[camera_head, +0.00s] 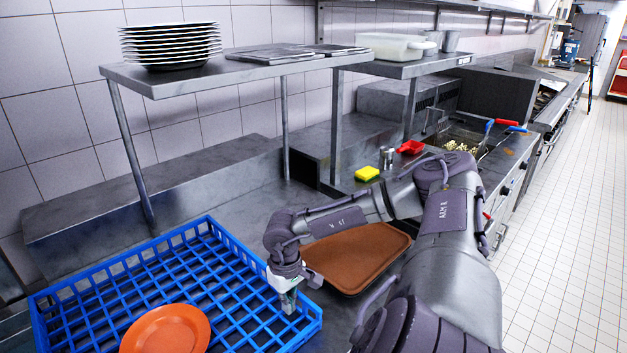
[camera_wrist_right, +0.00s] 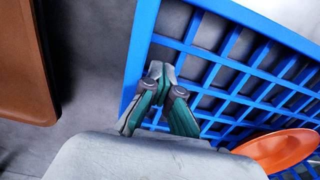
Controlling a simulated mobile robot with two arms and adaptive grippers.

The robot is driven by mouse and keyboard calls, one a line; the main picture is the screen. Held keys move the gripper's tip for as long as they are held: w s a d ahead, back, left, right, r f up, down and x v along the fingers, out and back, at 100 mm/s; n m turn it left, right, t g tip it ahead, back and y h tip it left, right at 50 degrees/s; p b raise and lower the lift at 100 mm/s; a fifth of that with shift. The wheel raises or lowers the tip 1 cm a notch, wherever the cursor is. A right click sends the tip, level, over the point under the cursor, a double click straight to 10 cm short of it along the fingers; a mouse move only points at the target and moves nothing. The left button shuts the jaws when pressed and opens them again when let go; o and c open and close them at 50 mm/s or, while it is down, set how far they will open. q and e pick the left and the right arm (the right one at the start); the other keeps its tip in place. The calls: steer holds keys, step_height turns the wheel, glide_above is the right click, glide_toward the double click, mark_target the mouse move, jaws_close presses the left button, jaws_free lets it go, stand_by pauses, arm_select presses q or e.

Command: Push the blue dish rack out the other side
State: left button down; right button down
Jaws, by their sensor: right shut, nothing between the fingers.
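The blue dish rack (camera_head: 203,267) is an open lattice tray on the steel counter at the lower left of the head view. Its lattice and near wall also show in the right wrist view (camera_wrist_right: 143,50). An orange plate (camera_head: 165,331) lies in it, also seen at the lower right of the wrist view (camera_wrist_right: 279,150). My right gripper (camera_head: 289,305) is shut and empty, pointing down at the rack's right side. In the wrist view its fingertips (camera_wrist_right: 161,72) overlap the rack's edge; I cannot tell whether they touch it. My left gripper is not in view.
A brown tray (camera_head: 357,257) lies on the counter just right of the rack, partly behind my right arm. A shelf (camera_head: 222,76) on posts holds stacked plates (camera_head: 170,45). A yellow sponge (camera_head: 367,173) and fryer basket (camera_head: 455,140) are further back.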

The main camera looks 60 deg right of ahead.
steer(key=shift+s+d, duration=0.25)
steer(key=shift+d, duration=0.5)
steer(key=shift+s+d, duration=0.2)
steer(key=shift+d, duration=0.5)
steer(key=shift+s+d, duration=0.25)
steer(key=shift+d, duration=0.5)
steer(key=shift+w+a, duration=0.2)
steer(key=shift+a, duration=0.45)
steer(key=shift+w+a, duration=0.2)
steer(key=shift+a, duration=0.4)
step_height(320, 180, up, 10)
steer(key=p, duration=0.6)
steer(key=shift+s, duration=0.1)
